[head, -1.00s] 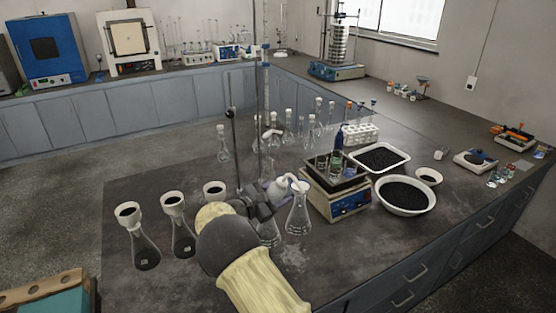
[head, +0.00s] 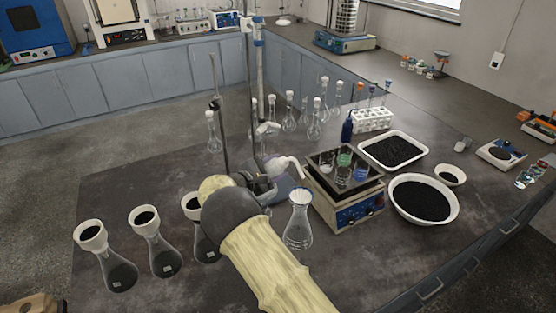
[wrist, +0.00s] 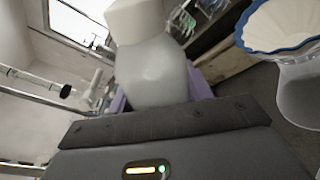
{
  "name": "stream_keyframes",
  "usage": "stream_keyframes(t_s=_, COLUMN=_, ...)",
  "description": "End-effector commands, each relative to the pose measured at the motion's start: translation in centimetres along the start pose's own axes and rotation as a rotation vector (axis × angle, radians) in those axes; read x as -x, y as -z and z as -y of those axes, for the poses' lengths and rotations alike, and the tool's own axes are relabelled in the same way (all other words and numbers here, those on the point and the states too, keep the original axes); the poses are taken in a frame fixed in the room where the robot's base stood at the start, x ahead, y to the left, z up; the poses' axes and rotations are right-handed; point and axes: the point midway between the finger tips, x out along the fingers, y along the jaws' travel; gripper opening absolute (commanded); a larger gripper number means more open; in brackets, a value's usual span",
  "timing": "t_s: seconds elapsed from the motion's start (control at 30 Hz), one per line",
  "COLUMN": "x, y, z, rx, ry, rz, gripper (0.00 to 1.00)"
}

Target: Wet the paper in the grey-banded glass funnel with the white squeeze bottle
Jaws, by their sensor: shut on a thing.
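The white squeeze bottle (head: 287,166) is in my gripper (head: 268,187), beside the shaker box on the bench. In the wrist view the pale bottle (wrist: 155,70) fills the middle, between purple parts of my gripper (wrist: 158,97). A glass flask (head: 299,232) with a white paper-lined top (head: 300,197) stands just right of my gripper. In the wrist view, a funnel with a blue rim (wrist: 268,48) and white pleated paper (wrist: 285,22) shows at right, apart from the bottle. I make out no grey band on a funnel. My arm hides part of the bench.
Three flasks with white funnels holding black material stand at left, one of them this flask (head: 118,270). A stand rod (head: 222,130) rises behind my gripper. At right are a blue-fronted shaker box (head: 358,212), a white tray (head: 425,152) and a bowl (head: 455,208) of black grains.

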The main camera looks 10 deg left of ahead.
Motion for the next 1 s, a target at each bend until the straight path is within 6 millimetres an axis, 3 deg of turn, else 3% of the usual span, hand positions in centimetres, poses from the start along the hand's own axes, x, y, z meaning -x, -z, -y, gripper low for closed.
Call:
stream_keyframes(t_s=0.53, x=0.0, y=0.6, z=0.4, rx=-0.005, ry=-0.002, rz=-0.002, gripper=0.44)
stream_keyframes(t_s=1.0, x=-1.0, y=3.2, z=3.1, rx=-0.006, ry=0.003, rz=0.004, gripper=0.44)
